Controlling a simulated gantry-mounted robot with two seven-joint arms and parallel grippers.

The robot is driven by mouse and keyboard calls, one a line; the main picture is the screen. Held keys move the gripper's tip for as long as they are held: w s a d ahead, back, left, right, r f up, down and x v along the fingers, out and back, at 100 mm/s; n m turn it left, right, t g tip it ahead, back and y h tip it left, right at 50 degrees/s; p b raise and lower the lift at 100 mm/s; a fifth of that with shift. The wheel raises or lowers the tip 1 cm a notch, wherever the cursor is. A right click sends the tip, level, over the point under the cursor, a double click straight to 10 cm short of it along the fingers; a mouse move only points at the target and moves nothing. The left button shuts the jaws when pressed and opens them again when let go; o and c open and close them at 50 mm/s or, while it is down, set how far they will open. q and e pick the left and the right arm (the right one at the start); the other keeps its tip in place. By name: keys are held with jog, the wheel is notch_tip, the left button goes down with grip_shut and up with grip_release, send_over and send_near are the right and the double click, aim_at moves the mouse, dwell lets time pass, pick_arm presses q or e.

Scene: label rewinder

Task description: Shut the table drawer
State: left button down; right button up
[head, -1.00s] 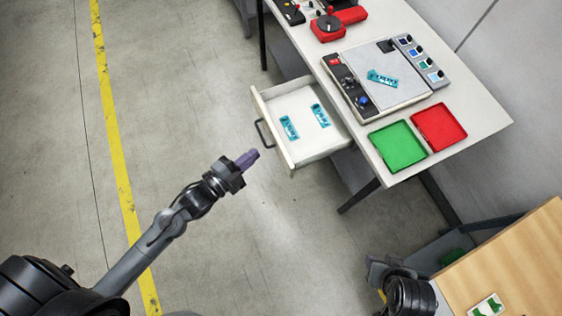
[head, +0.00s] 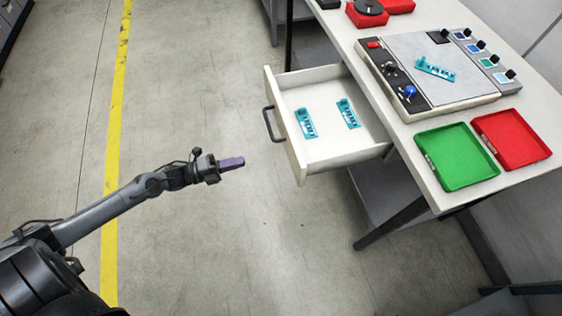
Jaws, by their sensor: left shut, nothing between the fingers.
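The table drawer (head: 340,157) is pulled out from the left side of the white table (head: 424,178). Its dark handle (head: 269,125) is on the front panel, facing left. Two teal pieces (head: 306,123) and (head: 348,113) lie inside the drawer. My left gripper (head: 232,163) is shut and empty, with purple fingers. It is left of and a little below the handle in the picture, apart from the drawer. My right gripper is not in view.
On the table are a grey panel device (head: 460,85) with another teal piece (head: 435,70), a green tray (head: 457,156) and a red tray (head: 511,138). A table leg (head: 390,223) stands below the drawer. Floor left of the drawer is clear.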

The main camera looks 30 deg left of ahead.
aim_at(289, 151)
pick_arm(q)
jog(key=b+x, duration=0.1)
jog(key=x, duration=0.3)
jog(key=b+x, duration=0.1)
jog(key=x, duration=0.4)
jog(key=b+x, duration=0.1)
jog(key=x, duration=0.4)
jog(key=shift+f, duration=0.4)
jog(key=shift+d, duration=0.1)
jog(key=shift+w, duration=0.15)
